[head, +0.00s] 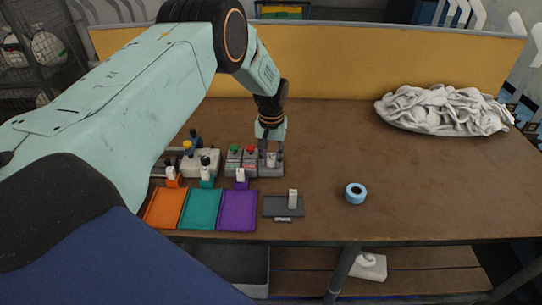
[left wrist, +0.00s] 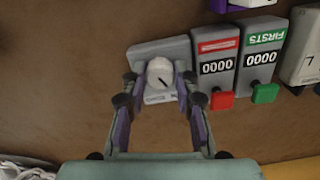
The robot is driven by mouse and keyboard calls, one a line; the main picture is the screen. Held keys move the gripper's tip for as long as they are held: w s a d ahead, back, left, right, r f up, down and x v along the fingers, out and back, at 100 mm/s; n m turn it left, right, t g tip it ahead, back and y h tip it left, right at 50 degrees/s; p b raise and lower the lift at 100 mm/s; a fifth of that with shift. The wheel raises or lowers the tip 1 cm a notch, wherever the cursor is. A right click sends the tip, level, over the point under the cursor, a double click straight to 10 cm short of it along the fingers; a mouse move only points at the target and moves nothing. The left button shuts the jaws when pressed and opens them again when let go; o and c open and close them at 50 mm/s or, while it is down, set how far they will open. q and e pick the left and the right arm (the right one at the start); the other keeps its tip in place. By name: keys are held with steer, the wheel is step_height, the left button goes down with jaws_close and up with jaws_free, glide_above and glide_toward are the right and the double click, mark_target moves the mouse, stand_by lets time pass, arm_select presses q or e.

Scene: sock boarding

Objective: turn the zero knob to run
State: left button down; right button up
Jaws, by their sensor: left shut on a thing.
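The zero knob (left wrist: 160,72) is a round white dial with a dark pointer line, on a grey box (left wrist: 146,52). The pointer slants toward the lower right in the left wrist view. Lettering on the box below the knob is partly hidden and too small to read. My left gripper (left wrist: 159,80) is shut on the knob, one finger on each side. In the head view my left gripper (head: 270,156) reaches down onto the box at the right end of the device row. My right gripper is not in view.
Beside the box stand a red counter (left wrist: 216,62) and a green counter (left wrist: 262,58), both reading 0000. Orange (head: 165,208), teal (head: 201,210) and purple (head: 239,211) trays lie in front. A blue tape roll (head: 356,193) and a white cloth pile (head: 443,109) lie right.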

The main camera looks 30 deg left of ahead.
mark_target(272, 160)
arm_select(q)
steer(key=shift+w+r+n, duration=0.15)
steer(key=shift+n, duration=0.65)
steer(key=shift+w+r+n, duration=0.1)
steer(key=shift+w+n, duration=0.05)
steer(key=shift+n, duration=0.65)
steer(key=c, duration=1.4)
jaws_free()
steer(key=shift+c, duration=0.2)
steer(key=o, duration=0.4)
steer(key=shift+s+f, duration=0.15)
steer(key=shift+s, duration=0.05)
step_height(272, 160, up, 12)
steer(key=shift+d, duration=0.1)
